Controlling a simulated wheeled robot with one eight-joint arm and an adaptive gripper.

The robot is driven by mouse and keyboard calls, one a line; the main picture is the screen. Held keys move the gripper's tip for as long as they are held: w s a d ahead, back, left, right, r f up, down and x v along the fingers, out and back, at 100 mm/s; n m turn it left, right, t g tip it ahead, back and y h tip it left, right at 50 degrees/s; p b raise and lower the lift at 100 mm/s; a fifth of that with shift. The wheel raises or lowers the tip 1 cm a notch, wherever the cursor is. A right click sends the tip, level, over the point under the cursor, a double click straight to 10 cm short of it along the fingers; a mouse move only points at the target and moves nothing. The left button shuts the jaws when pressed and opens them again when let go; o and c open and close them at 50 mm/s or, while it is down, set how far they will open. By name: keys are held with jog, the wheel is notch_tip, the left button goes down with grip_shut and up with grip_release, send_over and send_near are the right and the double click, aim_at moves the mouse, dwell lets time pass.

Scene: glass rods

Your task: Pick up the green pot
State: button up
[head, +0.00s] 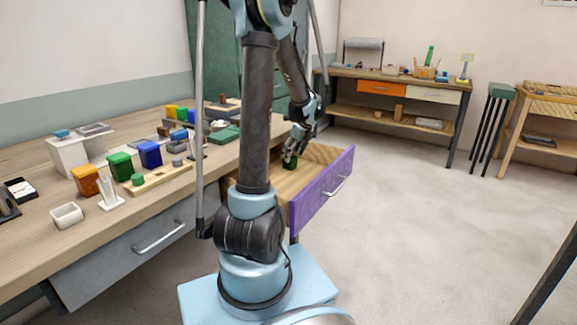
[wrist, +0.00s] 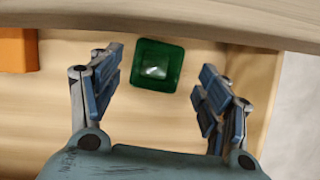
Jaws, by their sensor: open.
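The green pot (wrist: 157,64) is a small square dark green vessel with a shiny spot inside. It stands on the wooden floor of the open drawer (head: 318,152), which has a purple front. In the head view the green pot (head: 290,162) shows small, just below my gripper (head: 291,152). In the wrist view my gripper (wrist: 160,88) is open, with one finger to the left of the pot and one to the right. Both fingers look apart from it. The fingertips' exact height over the drawer floor cannot be told.
An orange block (wrist: 18,50) lies in the drawer at the left of the wrist view. The workbench edge (wrist: 160,20) runs across the top, close to the pot. In the head view, orange, green and blue containers stand on the workbench (head: 150,225).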

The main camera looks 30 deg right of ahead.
jog(key=shift+a+x, duration=0.2)
jog(key=shift+x, duration=1.6)
jog(key=c, duration=1.2)
jog(key=shift+c, duration=0.2)
jog(key=shift+r, duration=0.1)
